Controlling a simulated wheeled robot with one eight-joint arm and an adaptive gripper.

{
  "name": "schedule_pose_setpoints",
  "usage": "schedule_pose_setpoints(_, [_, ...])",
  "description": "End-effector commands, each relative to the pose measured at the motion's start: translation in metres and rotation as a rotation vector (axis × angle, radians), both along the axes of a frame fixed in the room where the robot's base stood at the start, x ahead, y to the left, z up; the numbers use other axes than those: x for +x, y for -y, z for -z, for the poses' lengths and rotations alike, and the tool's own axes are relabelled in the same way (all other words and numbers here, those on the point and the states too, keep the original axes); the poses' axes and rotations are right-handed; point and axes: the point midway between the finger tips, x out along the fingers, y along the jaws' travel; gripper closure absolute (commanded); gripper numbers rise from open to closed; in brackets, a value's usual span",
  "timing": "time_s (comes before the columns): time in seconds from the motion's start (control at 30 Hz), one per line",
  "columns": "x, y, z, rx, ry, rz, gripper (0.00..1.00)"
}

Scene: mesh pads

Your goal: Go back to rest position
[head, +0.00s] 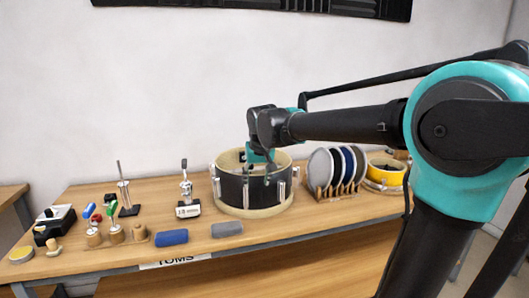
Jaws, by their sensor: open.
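My arm reaches from the right side of the head view to the drum shell in the middle of the table. My gripper (266,178) points down at the arm's end, over the open top of the black drum shell (233,190) with its wooden hoops. The gripper is small and dark here; its jaws are open, and I see nothing held. I cannot tell whether the fingers are inside the shell or just above or in front of it.
Several round pads (320,168) stand in a wooden rack right of the drum, beside a yellow drum (386,175). Metal stands (186,205), blue and grey blocks (172,237) and small tools fill the left of the wooden table (110,262). A wall is behind.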

Motion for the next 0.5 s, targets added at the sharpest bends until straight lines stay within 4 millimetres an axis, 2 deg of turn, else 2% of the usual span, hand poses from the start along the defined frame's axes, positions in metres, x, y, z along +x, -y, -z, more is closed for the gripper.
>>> schedule_pose_setpoints(0.27, [-0.022, 0.053, 0.042, -0.002, -0.005, 0.048, 0.51])
schedule_pose_setpoints(0.37, [-0.036, 0.078, 0.064, -0.002, -0.007, 0.07, 0.51])
schedule_pose_setpoints(0.5, [-0.069, 0.121, 0.104, -0.001, -0.011, 0.114, 0.51])
